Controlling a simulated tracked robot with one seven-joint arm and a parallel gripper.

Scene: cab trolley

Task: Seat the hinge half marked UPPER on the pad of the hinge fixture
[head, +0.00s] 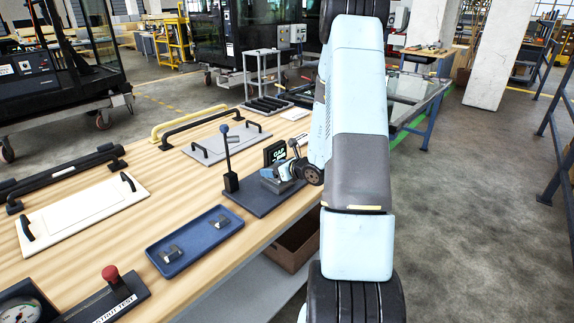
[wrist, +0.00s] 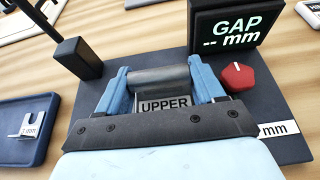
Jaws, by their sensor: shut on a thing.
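The hinge half marked UPPER (wrist: 165,104) is a grey metal piece between the blue fingers of my gripper (wrist: 160,88) in the wrist view. My gripper is shut on it, and its label faces the camera. A grey metal cylinder (wrist: 158,77) lies across just beyond the label, between the fingertips. The hinge fixture (wrist: 275,110) is a dark plate under and around my gripper, and it also shows in the head view (head: 262,203). The pad is hidden by my gripper and the part. I cannot tell whether the hinge half touches it.
On the fixture stand a GAP display (wrist: 228,30) reading "-- mm", a red knob (wrist: 237,77) close right of my gripper, and a black post with a blue-knobbed lever (head: 229,165). A blue tray (head: 195,241) holds two small metal pieces. Bare bench lies between tray and fixture.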

